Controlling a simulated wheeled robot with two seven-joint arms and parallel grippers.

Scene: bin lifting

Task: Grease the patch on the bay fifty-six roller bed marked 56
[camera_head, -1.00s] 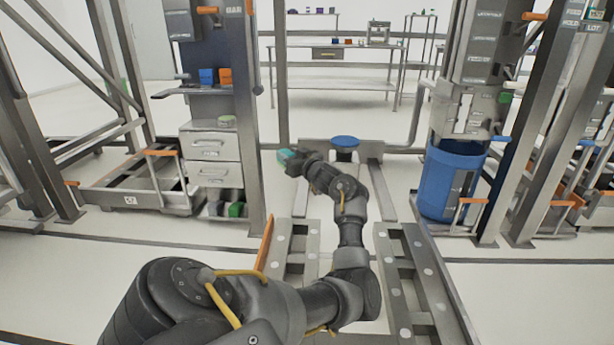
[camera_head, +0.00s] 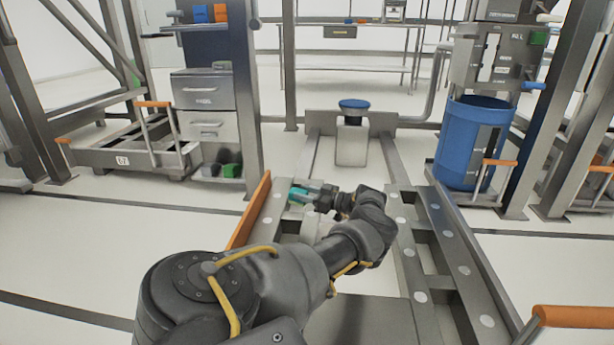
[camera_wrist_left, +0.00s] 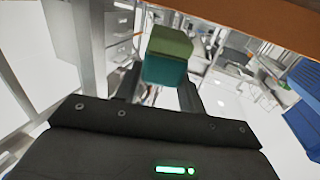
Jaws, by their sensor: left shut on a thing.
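My left gripper (camera_head: 312,194) is shut on a teal block with a green top (camera_head: 298,194). The block also shows in the left wrist view (camera_wrist_left: 167,57), gripped between the two dark fingers. In the head view the block is over the left rail (camera_head: 262,215) of a low metal roller bed; I cannot tell whether it touches. The right rail (camera_head: 433,240) bears several pale round discs. My forearm hides part of the bed. I see no mark 56 and no clear patch. My right gripper is not in view.
An orange guard strip (camera_head: 250,212) edges the left rail. A blue-topped post (camera_head: 353,105) stands at the bed's far end. A blue bin (camera_head: 472,145) stands at right, a drawer cabinet (camera_head: 205,105) and a low cart (camera_head: 115,160) at left. An orange handle (camera_head: 575,317) is at lower right.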

